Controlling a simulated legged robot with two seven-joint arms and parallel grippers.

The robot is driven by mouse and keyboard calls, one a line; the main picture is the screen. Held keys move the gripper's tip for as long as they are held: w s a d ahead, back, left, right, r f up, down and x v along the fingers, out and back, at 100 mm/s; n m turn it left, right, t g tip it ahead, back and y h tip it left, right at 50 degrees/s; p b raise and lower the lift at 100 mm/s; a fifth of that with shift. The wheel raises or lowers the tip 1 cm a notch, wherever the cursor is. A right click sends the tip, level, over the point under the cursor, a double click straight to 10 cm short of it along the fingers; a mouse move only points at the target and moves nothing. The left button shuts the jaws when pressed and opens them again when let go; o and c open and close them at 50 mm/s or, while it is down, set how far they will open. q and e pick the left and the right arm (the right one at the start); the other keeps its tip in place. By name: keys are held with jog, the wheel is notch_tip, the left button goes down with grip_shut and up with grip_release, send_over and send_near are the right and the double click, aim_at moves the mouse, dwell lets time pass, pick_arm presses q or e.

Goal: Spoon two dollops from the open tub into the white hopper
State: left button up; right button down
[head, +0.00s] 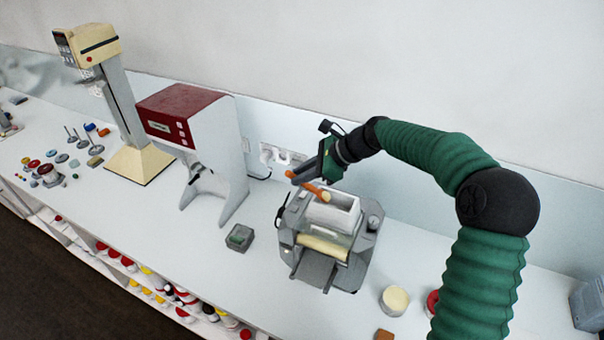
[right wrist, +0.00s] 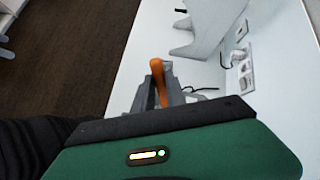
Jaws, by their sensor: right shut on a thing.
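My right gripper (head: 312,172) is shut on an orange spoon (head: 306,185) above the back left of the white hopper (head: 335,213). The spoon slants down to the right, and a pale cream lump shows at its lower end, over the hopper's opening. I cannot tell whether the spoon touches the hopper. In the right wrist view the orange spoon (right wrist: 157,75) stands out between the grey fingers (right wrist: 160,92); its far end is hidden. The open tub (head: 394,300), filled with pale cream, stands on the counter right of the mill. My left gripper is out of view.
The hopper sits on a grey roller mill (head: 322,262). A red-lidded tub (head: 433,303) is partly behind my right arm.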

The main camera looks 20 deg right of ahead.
jog(key=shift+w+a, duration=0.1)
jog(key=shift+a, duration=0.1)
jog(key=shift+d, duration=0.15)
dwell(0.4)
jog(key=shift+p, duration=0.3)
jog(key=shift+f+p, duration=0.3)
jog(key=shift+p, duration=0.65)
dwell(3.2)
jog(key=shift+a, duration=0.35)
dwell(0.4)
jog(key=shift+p, duration=0.3)
notch_tip(320, 180, up, 6)
jog(key=p, duration=0.6)
jog(key=shift+f, duration=0.1)
